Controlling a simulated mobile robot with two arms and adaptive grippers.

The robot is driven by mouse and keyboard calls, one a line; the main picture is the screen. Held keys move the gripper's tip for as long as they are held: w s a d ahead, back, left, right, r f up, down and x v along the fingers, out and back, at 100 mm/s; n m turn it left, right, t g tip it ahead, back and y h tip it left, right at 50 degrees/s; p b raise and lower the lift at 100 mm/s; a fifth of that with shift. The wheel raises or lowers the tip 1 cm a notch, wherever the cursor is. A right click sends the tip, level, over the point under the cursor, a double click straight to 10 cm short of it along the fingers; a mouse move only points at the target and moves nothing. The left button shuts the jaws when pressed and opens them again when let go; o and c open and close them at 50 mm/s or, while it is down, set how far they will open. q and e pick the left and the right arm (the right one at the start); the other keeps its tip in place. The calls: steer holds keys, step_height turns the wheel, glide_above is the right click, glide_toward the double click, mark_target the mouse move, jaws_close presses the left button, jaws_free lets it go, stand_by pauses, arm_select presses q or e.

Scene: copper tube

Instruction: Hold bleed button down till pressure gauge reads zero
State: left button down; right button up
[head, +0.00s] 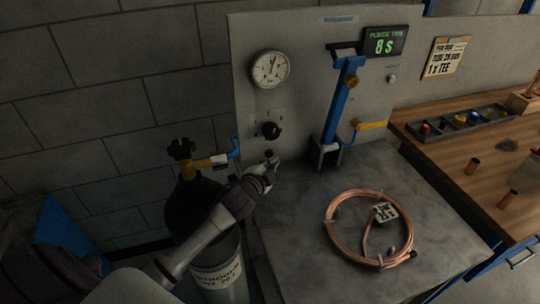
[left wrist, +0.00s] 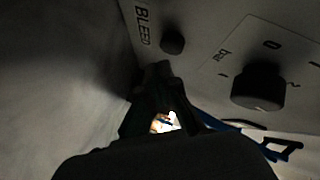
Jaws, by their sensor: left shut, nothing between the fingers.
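The round white pressure gauge (head: 270,69) is on the upright grey panel in the head view. Its needle points roughly upward; the scale is too small to read. The dark bleed button (left wrist: 172,41) shows in the left wrist view beside the word BLEED. My left gripper (head: 270,162) is shut and empty, low against the panel near the button. In the left wrist view its dark fingers (left wrist: 160,75) end just below the button in the picture. I cannot tell whether they touch it. My right gripper is not in view.
A black knob (head: 270,130) is just above the gripper. A yellow-handled valve and black bottle stand left. A blue lever (head: 342,100) is on the panel. A copper coil (head: 331,237) lies on the grey bench top. A display (head: 385,43) reads "8 S".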

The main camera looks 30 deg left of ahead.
arm_select(q)
steer(key=shift+w+a, duration=0.1)
steer(key=shift+a, duration=0.05)
steer(key=shift+w+a, duration=0.2)
steer(key=shift+w+a, duration=0.35)
steer(key=shift+a, duration=0.05)
stand_by(1.0)
stand_by(1.6)
stand_by(1.2)
steer(key=shift+s+d+p, duration=0.5)
steer(key=shift+s+d, duration=0.15)
steer(key=shift+d, duration=0.05)
steer(key=shift+d, duration=0.1)
